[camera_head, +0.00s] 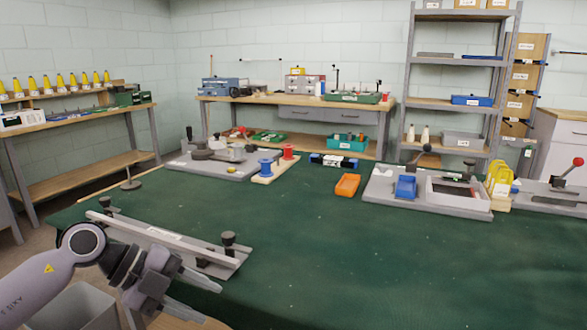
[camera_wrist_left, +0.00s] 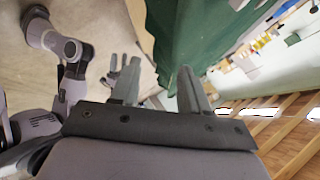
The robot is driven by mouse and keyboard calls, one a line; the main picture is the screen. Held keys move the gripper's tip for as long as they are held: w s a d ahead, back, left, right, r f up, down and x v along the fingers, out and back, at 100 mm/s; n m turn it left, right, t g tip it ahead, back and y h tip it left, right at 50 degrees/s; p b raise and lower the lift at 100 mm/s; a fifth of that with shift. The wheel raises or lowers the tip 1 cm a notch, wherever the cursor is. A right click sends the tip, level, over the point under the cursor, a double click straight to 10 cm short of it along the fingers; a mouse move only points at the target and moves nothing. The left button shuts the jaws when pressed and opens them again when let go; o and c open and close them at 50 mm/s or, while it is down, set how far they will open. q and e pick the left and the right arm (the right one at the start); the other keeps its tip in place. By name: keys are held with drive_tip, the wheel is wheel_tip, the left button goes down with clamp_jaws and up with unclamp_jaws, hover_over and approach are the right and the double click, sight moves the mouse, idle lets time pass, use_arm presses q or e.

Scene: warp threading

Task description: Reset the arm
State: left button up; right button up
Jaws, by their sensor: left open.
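My left gripper (camera_head: 212,300) is in the lower left of the head view, at the near edge of the green-topped table (camera_head: 330,255). Its two fingers are apart, with nothing between them. In the left wrist view the same gripper (camera_wrist_left: 160,78) shows spread, empty fingers. A grey rail fixture (camera_head: 165,238) with black knobs lies on the table just behind the gripper.
A grey bin (camera_head: 75,308) stands below the left arm. Further back on the table are an orange tray (camera_head: 347,185), blue and red spools (camera_head: 266,168) and grey fixture plates (camera_head: 425,198). The table's front middle is clear.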

use_arm(q)
drive_tip(key=s+d+n+t+h, duration=0.4)
drive_tip(key=d+t+h, duration=0.1)
drive_tip(key=d+h, duration=0.4)
drive_tip(key=s+a+f+n+t+y, duration=0.1)
drive_tip(key=a+f+n+t+y, duration=0.4)
drive_tip(key=n, duration=0.4)
drive_tip(key=s+a+f+n+t+y, duration=0.25)
drive_tip(key=f+n+t+y, duration=0.25)
drive_tip(key=f+n+y, duration=0.25)
drive_tip(key=s+a+f+n+g+y, duration=0.2)
drive_tip(key=s+f+n+g, duration=0.1)
drive_tip(key=s+f, duration=0.35)
drive_tip(key=s+a+f+n+g+y, duration=0.2)
drive_tip(key=s+a+f+g, duration=0.15)
drive_tip(key=s+f, duration=0.3)
wheel_tip(320, 180, up, 12)
drive_tip(key=p, duration=1.5)
drive_tip(key=shift+a+r, duration=0.15)
use_arm(e)
wheel_tip(320, 180, up, 12)
drive_tip(key=s+d, duration=0.1)
drive_tip(key=shift+s+d, duration=0.15)
drive_tip(key=shift+s, duration=0.05)
use_arm(q)
drive_tip(key=shift+w+y, duration=0.1)
drive_tip(key=shift+y, duration=0.15)
